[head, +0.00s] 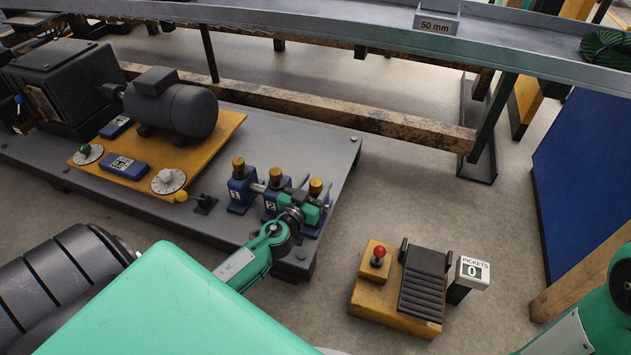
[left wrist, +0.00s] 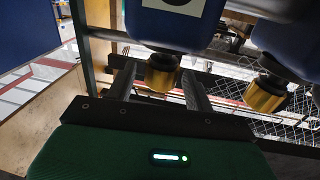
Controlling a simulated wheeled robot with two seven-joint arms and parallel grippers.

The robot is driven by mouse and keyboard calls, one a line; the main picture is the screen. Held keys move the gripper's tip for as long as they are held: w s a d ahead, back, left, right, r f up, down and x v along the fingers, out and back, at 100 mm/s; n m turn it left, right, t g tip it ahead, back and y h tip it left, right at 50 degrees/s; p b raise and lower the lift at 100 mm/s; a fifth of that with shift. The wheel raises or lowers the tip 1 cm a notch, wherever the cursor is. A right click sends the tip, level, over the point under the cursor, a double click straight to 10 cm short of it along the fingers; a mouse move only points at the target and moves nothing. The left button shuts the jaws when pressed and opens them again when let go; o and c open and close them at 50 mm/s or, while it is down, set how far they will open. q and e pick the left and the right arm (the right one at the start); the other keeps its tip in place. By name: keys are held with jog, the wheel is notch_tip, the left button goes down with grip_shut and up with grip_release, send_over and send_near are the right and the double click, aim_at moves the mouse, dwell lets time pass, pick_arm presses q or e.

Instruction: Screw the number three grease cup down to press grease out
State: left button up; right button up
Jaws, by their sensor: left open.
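The number three grease cup (head: 316,186) is a brass-coloured knob on the rightmost of three blue bearing blocks. My left gripper (head: 312,197) is at this block and hides much of it, including its number. In the left wrist view, which looks upside down, the brass cup (left wrist: 158,74) shows between the two dark fingers of my left gripper (left wrist: 160,88). The fingers are open, with a visible gap to the cup on the right side. The neighbouring cup (left wrist: 266,94) is outside the fingers. My right gripper is out of view.
Cups one (head: 238,166) and two (head: 275,176) stand close by on blocks marked 1 and 2. A grey motor (head: 178,105) sits on a yellow plate to the left. A yellow pedal box with a red knob (head: 379,253) and a PICKETS counter (head: 472,272) stand on the floor.

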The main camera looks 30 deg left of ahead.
pick_arm(q)
jog(key=shift+w, duration=0.4)
jog(key=c, duration=1)
jog(key=shift+o, duration=0.2)
jog(key=shift+m+h, duration=0.3)
jog(key=shift+h, duration=0.1)
